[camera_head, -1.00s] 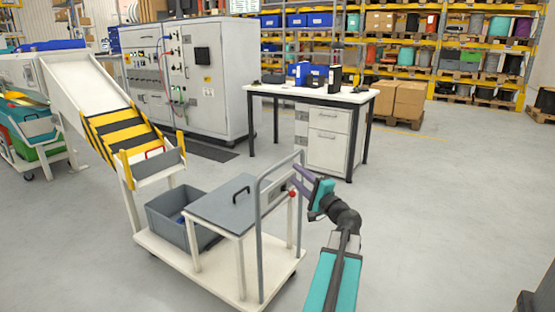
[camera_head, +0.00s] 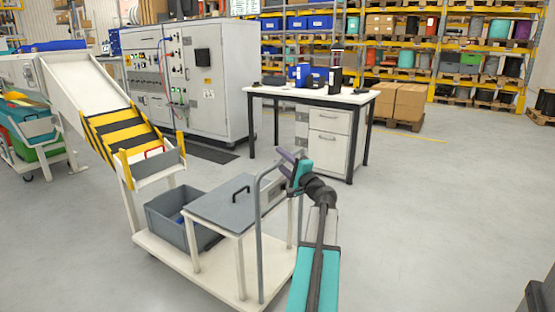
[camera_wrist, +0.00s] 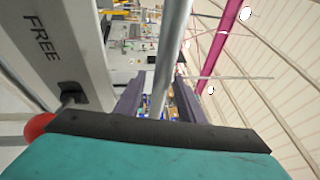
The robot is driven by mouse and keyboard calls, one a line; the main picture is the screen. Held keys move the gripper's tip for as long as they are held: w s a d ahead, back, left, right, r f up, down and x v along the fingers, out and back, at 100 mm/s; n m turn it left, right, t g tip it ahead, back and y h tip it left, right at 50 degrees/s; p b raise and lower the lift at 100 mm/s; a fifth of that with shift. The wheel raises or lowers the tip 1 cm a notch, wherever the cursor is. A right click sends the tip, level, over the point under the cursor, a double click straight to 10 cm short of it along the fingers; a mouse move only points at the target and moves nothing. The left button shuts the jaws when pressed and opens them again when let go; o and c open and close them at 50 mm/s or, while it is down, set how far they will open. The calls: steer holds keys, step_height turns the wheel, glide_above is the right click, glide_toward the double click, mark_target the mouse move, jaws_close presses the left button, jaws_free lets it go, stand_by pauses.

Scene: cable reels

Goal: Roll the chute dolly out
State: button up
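The chute dolly (camera_head: 262,285) is a low cream platform with a grey lidded stand (camera_head: 222,203) and an upright grey tube handle (camera_head: 259,240) at its right end. A grey bin (camera_head: 170,216) sits on its left part, below the foot of the chute (camera_head: 92,98). My gripper (camera_head: 284,162) is at the upper part of the handle. In the wrist view a grey handle tube (camera_wrist: 170,60) runs between the two dark purple fingers (camera_wrist: 160,102); they look apart, with a gap on the left. A plate marked FREE (camera_wrist: 50,45) and a red knob (camera_wrist: 40,126) are beside the gripper.
A white-topped desk (camera_head: 310,92) with binders stands behind the handle, and a grey control cabinet (camera_head: 222,85) is behind the dolly. Carts with coloured bins (camera_head: 38,128) stand at the far left. The floor to the right is clear.

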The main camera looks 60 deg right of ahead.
steer(key=shift+x, duration=1.35)
jaws_close()
